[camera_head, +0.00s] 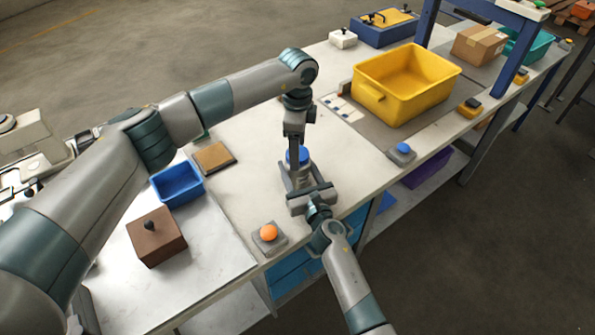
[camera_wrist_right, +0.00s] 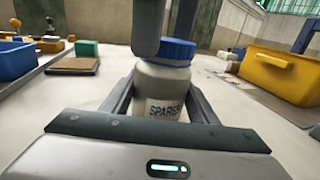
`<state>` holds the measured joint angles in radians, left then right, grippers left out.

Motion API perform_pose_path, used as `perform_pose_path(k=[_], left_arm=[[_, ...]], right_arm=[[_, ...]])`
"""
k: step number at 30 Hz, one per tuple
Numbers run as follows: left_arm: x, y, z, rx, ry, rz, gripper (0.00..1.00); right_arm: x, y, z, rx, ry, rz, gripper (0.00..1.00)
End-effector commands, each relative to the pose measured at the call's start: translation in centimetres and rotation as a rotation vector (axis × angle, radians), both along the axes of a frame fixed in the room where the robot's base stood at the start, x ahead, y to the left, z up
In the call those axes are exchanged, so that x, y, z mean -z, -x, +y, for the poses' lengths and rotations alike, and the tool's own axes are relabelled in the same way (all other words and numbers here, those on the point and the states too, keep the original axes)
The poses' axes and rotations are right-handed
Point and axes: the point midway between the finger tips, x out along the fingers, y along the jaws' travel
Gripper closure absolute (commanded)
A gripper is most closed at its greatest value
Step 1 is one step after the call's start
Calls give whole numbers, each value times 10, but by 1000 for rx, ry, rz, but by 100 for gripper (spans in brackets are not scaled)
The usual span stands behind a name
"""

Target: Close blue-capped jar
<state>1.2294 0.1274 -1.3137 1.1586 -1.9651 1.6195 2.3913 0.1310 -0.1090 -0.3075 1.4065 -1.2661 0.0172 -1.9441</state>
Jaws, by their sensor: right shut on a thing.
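Whether the cap is fully seated cannot be told. My right gripper (camera_wrist_right: 160,98) is shut around the jar body from the front edge side. My left gripper (camera_head: 296,150) points straight down at the cap.
A yellow bin (camera_head: 400,100) stands to the right. A blue tray (camera_head: 178,190), a brown box with a knob (camera_head: 155,240) and a brown board (camera_head: 213,158) lie to the left. Orange (camera_head: 268,232) and blue (camera_head: 403,148) buttons sit near the front edge.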

Motion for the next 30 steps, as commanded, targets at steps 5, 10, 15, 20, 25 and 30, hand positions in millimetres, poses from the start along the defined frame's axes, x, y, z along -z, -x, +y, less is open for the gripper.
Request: perform_pose_path(k=[5, 10, 15, 20, 25, 30], left_arm=[[0, 0, 0, 0, 0, 0, 36], [0, 0, 0, 0, 0, 0, 74], [0, 0, 0, 10, 0, -1, 79], [0, -1, 0, 114, 0, -2, 79], [0, -1, 0, 353, 0, -2, 79], [-1, -1, 0, 617, 0, -3, 79]], right_arm=[[1, 0, 0, 0, 2, 2, 100], [1, 0, 0, 0, 2, 2, 100], [1, 0, 0, 0, 2, 2, 100], [1, 0, 0, 0, 2, 2, 100], [1, 0, 0, 0, 1, 1, 100], [1, 0, 0, 0, 1, 1, 100]])
